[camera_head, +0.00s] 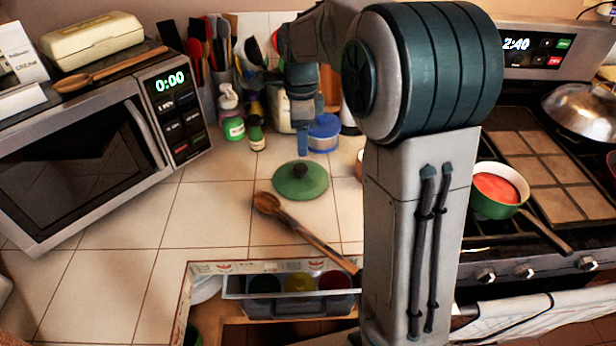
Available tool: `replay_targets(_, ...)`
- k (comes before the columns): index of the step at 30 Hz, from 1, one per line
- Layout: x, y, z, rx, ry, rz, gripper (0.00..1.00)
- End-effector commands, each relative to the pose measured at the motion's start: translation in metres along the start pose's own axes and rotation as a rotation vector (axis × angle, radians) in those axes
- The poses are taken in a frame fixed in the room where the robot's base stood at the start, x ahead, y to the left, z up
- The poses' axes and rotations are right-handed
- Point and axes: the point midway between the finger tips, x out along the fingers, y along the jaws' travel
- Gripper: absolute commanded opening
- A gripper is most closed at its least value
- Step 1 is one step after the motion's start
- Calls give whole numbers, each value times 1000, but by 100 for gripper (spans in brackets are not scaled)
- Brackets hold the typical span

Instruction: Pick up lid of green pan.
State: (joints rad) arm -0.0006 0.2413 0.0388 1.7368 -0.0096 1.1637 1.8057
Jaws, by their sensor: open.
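The green lid (300,184), round with a dark knob, lies flat on the tiled counter. The small green pan (487,207) stands uncovered on the stove to the right, with red contents and a dark handle toward the lower right. My gripper (304,152) points down above and just behind the lid, apart from it. It is open and seems empty, seen edge-on so that its fingers overlap. My arm hides part of the counter between the lid and the stove.
A wooden spoon (310,235) lies in front of the lid. The microwave (90,130) is at left. An open drawer (290,305) is below. Counter left of the lid is clear.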

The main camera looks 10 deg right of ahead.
Motion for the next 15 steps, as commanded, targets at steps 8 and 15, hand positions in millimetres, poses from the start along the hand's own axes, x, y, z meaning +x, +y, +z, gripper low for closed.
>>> replay_targets(8,49,0,-1,1,1,3,58)
replay_targets(15,66,-3,-2,4,1,4,58)
